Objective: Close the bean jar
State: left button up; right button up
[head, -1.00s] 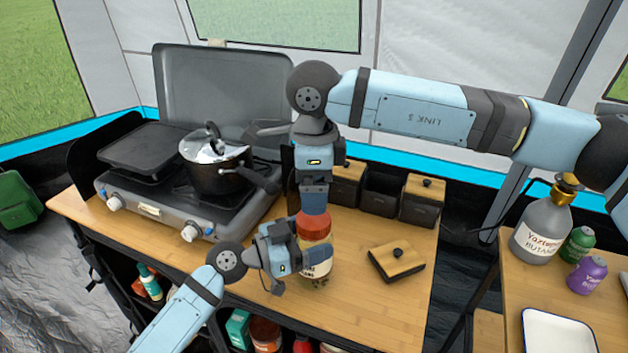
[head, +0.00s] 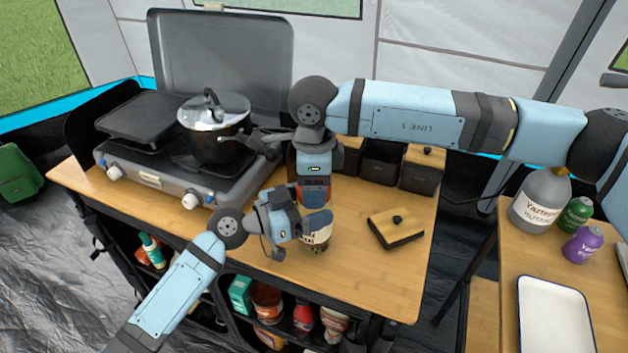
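The bean jar (head: 318,238), a clear jar with a pale label, stands upright on the wooden camp table. My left gripper (head: 312,225) reaches it from the left, with its fingers across the jar's side, and looks shut on it. My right gripper (head: 315,190) points straight down at the jar's top. Only bits of the red lid show around its blue fingers, so I cannot tell how the lid sits or whether these fingers grip it.
A square wooden lid with a black knob (head: 396,228) lies right of the jar. Dark canisters (head: 424,170) stand behind. A stove (head: 160,185) with a lidded pot (head: 215,145) is at left.

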jog(key=shift+c, duration=1.4)
jog(key=o, duration=1.1)
notch_tip(320, 180, up, 12)
jog(key=shift+r, duration=0.1)
